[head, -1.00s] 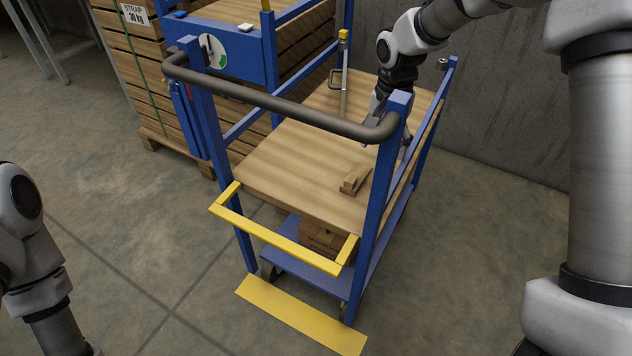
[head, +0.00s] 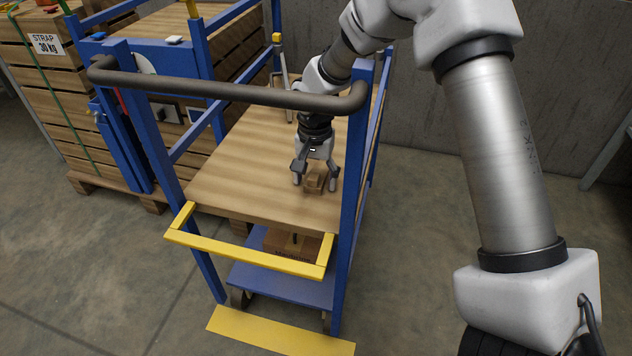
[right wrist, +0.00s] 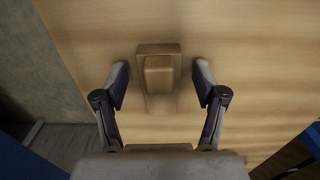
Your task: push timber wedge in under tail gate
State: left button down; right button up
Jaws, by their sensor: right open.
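The timber wedge (head: 315,181) is a small light-brown wooden block with a raised handle-like part. It lies on the wooden deck (head: 240,180) of the blue cart. My right gripper (head: 315,184) points down over it, open, with one finger on each side. In the right wrist view the wedge (right wrist: 159,68) sits between the spread fingertips (right wrist: 161,82), with a gap on both sides. A yellow bar frame (head: 245,252) sticks out at the cart's near end; I cannot tell whether it is the tail gate. My left gripper is out of view.
A dark push handle (head: 230,92) spans the blue posts above the deck. A cardboard box (head: 290,246) stands on the cart's lower shelf. A yellow plate (head: 280,332) lies low in front. A strapped crate (head: 50,110) stands left. Much of the deck is clear.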

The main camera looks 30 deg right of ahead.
jog(key=shift+r, duration=0.15)
jog(key=c, duration=1.2)
jog(key=shift+c, duration=0.2)
